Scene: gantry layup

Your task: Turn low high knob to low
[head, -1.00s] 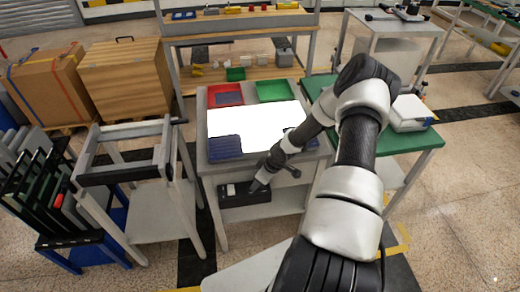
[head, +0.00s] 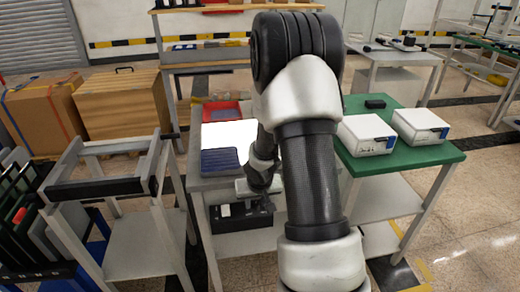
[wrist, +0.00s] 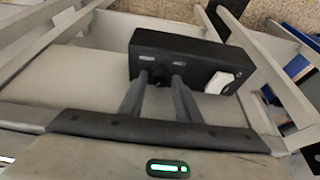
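The black control box (wrist: 208,52) has a dark round knob (wrist: 158,74) on its face, with small labels above it too blurred to read. A white rocker switch (wrist: 219,82) sits to the knob's right in the wrist view. My gripper (wrist: 159,77) is at the box face, with one finger on each side of the knob. The fingers look apart, and I cannot tell whether they touch the knob. In the head view the box (head: 222,224) hangs under the front of the grey table, and my gripper (head: 264,206) partly covers its right half.
The grey table (head: 196,183) carries a bright white panel (head: 228,135), a blue mat (head: 220,161) and a red tray (head: 222,111). A green bench (head: 385,175) with white boxes (head: 367,133) stands right. A grey frame stand (head: 105,160) is close on the left.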

